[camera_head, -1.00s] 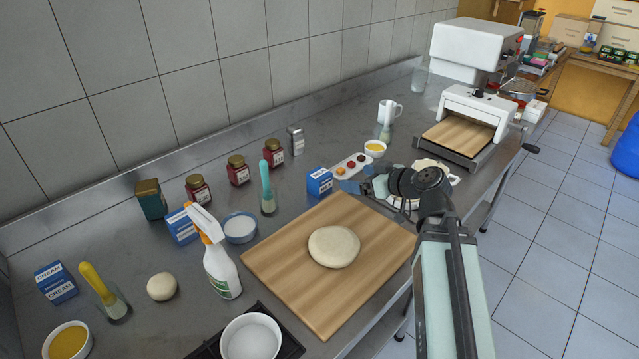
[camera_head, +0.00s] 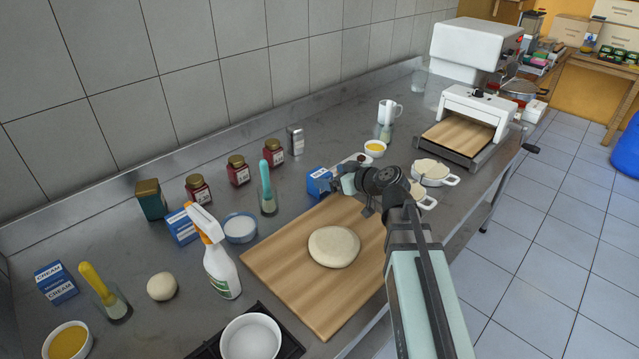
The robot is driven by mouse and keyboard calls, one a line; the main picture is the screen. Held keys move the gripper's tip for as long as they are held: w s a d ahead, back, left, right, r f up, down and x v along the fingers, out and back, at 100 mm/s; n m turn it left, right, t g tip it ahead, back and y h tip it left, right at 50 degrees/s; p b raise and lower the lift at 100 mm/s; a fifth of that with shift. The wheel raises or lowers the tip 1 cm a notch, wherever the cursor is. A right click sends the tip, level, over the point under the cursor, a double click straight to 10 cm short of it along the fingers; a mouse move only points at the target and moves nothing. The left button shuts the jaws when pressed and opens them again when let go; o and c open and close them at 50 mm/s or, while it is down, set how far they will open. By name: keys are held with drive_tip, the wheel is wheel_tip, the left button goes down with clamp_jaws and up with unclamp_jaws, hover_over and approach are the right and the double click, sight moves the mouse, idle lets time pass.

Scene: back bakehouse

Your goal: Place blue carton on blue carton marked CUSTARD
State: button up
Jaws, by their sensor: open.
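A blue carton (camera_head: 318,184) with a white label stands behind the board's far edge; its label is too small to read. My gripper (camera_head: 345,184) is open at this carton's right side and overlaps its edge in the picture; I cannot tell if they touch. A second blue carton (camera_head: 179,227) stands behind the spray bottle, which partly hides it; its lettering is not legible. At the far left, blue packaging (camera_head: 56,282) reads CREAM on two faces; I cannot tell if it is one carton or two. I cannot read CUSTARD on any carton.
The spray bottle (camera_head: 221,262) stands left of the wooden board (camera_head: 290,285), which bears dough (camera_head: 334,247). A glass with a teal-handled brush (camera_head: 267,190) and red jars (camera_head: 238,171) stand between the cartons. White pots (camera_head: 433,173) are right of my gripper.

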sight(325, 176)
drive_tip(key=x, duration=0.3)
drive_tip(key=shift+a+f, duration=0.2)
drive_tip(key=c, duration=1.3)
